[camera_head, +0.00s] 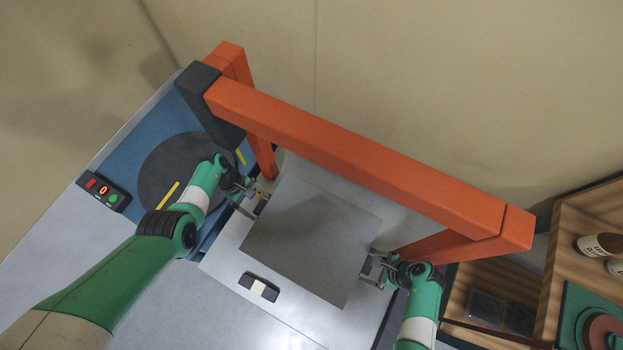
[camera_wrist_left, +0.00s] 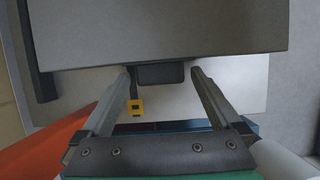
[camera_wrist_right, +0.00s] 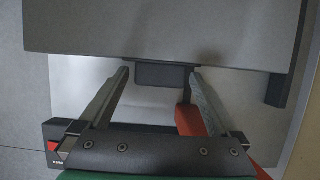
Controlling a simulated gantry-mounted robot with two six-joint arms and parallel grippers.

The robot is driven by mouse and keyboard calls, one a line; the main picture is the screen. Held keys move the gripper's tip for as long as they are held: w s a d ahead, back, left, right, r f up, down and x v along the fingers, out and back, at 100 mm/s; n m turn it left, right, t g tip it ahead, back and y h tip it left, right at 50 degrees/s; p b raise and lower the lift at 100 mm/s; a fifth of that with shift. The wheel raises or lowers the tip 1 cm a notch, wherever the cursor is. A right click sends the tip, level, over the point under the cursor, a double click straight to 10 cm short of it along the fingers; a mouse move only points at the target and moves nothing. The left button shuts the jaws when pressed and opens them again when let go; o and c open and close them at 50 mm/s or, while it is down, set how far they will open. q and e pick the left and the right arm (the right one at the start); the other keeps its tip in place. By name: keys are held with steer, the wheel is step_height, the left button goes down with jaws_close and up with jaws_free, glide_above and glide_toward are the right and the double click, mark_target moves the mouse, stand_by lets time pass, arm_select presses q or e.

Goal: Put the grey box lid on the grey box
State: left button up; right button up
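A flat grey square panel, seemingly the grey box lid (camera_head: 310,235), lies level in the middle of the head view; I cannot tell whether a box is under it. Each wrist view shows its underside edge or side with a dark tab, in the left wrist view (camera_wrist_left: 160,73) and in the right wrist view (camera_wrist_right: 162,75). My left gripper (camera_head: 262,194) is at the panel's left corner, its fingers open on both sides of the tab, with gaps. My right gripper (camera_head: 372,266) is at the right edge, fingers open around the other tab. The grey box is not separately discernible.
A pale metal plate (camera_head: 225,262) lies beneath the panel. A black piece with a white label (camera_head: 259,287) is in front of it. An orange beam (camera_head: 350,155) spans behind. A button box (camera_head: 103,190) is at left, wooden shelves (camera_head: 580,220) at right.

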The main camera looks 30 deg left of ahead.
arm_select(q)
steer(key=v, duration=1.2)
arm_select(e)
steer(key=v, duration=0.7)
steer(key=shift+r, duration=0.25)
arm_select(q)
steer(key=shift+r, duration=0.1)
arm_select(e)
steer(key=shift+d, duration=0.15)
stand_by(0.8)
